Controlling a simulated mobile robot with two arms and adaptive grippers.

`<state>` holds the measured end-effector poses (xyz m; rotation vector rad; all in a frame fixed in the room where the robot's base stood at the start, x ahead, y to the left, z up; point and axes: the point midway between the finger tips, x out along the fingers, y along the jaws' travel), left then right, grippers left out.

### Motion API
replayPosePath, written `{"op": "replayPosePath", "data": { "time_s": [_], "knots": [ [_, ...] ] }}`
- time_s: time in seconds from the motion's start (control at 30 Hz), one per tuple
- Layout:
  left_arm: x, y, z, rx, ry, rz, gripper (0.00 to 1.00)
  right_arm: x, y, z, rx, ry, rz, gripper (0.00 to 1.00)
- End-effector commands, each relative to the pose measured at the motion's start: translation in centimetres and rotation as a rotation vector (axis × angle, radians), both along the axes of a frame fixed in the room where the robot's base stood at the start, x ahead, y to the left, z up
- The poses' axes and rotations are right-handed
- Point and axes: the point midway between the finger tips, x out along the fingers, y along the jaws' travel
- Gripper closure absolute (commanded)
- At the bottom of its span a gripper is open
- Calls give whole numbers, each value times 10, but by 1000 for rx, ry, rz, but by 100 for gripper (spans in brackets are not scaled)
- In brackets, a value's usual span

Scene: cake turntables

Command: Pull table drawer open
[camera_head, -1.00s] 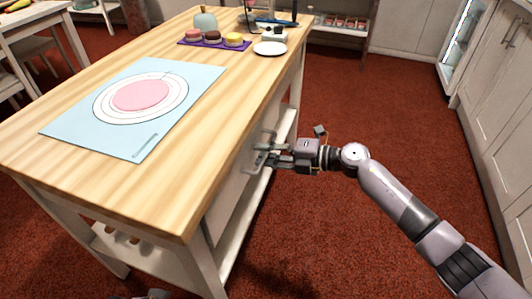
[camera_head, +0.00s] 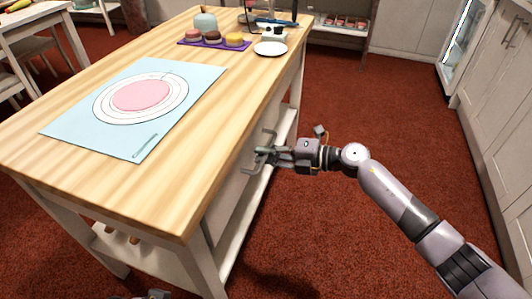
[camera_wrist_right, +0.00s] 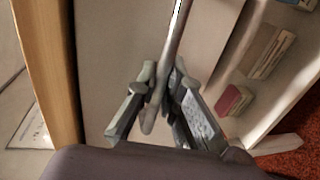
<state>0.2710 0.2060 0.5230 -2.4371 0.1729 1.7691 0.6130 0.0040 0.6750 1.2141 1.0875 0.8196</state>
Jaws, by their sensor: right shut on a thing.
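The wooden-topped table (camera_head: 190,150) stands at the left and middle of the head view. Its white drawer front (camera_head: 232,185) is on the right side and looks flush with the table side. A grey bar handle (camera_head: 268,138) sticks out from it. My right gripper (camera_head: 268,157) is at the handle with its fingers closed around the bar. In the right wrist view the fingers (camera_wrist_right: 158,88) close on the handle bar (camera_wrist_right: 168,65), in front of the pale drawer front (camera_wrist_right: 110,50). My left gripper (camera_head: 152,295) barely shows at the bottom edge, too little to judge.
On the tabletop lie a blue mat (camera_head: 75,122) with a pink disc, a purple tray (camera_head: 186,43) with small cakes, and a white plate (camera_head: 270,48). A lower shelf (camera_head: 245,215) runs under the drawer. Open red carpet (camera_head: 385,120) lies to the right, before white cabinets (camera_head: 500,110).

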Motion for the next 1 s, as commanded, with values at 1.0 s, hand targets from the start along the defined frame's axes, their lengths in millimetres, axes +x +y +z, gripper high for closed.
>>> {"op": "replayPosePath", "data": {
  "time_s": [1.0],
  "knots": [
    [0, 0, 4, 0, 2, 0, 60, -75, -231, -4, -5, 2, -1, 100]
  ]
}}
